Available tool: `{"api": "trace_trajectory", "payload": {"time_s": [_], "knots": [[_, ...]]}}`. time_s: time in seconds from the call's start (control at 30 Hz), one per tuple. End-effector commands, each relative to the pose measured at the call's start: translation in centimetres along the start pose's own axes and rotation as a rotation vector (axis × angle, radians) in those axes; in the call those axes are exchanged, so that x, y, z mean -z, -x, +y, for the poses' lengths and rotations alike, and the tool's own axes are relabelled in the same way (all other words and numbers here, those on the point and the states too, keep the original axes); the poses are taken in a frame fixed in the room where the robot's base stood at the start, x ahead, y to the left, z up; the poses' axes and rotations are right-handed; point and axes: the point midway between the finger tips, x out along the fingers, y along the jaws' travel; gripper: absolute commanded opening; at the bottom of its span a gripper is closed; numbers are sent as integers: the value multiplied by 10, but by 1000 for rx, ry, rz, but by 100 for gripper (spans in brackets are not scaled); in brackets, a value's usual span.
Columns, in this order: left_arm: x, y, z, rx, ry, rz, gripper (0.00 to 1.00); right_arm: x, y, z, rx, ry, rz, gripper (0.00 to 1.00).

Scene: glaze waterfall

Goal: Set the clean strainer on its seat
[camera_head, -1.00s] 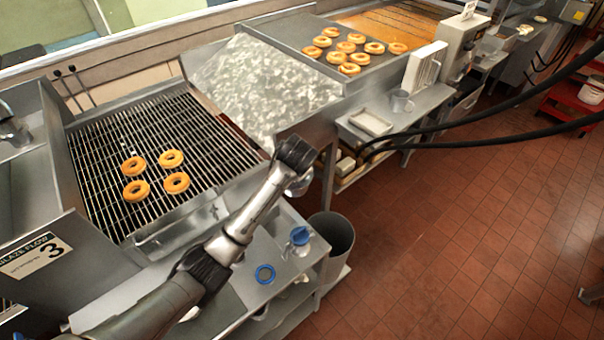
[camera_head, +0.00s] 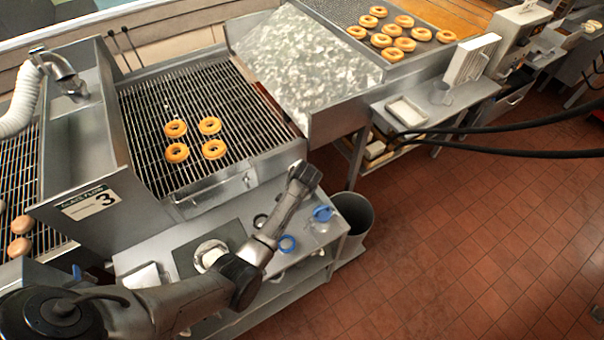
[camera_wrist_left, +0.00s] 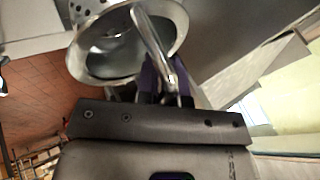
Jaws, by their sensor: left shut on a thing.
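In the left wrist view my left gripper (camera_wrist_left: 168,84) is shut on the handle of a shiny metal strainer (camera_wrist_left: 110,69). Its round rim and bowl show beyond the fingers, with perforated metal (camera_wrist_left: 88,10) at the top left. In the head view my left arm's end (camera_head: 304,176) is over the front of the glazing station, above the lower steel shelf. My right gripper is not in view.
A blue-topped item (camera_head: 322,213) stands near the shelf's right end. A round pale vessel (camera_head: 209,252) sits on a dark mat (camera_head: 183,262). A grey bin (camera_head: 353,213) stands beside the shelf. Several doughnuts lie on the wire rack (camera_head: 240,105). The red floor at right is clear.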

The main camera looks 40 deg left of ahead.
Motion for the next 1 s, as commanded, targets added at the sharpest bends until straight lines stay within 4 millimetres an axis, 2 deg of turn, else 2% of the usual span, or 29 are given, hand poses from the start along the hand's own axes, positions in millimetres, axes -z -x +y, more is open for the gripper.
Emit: {"api": "trace_trajectory", "payload": {"time_s": [0.67, 1.0], "knots": [[-10, -30, 19, 0, 1, 1, 0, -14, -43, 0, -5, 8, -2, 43], [-16, -46, 30, 0, 0, -1, 0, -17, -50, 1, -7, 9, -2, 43]]}}
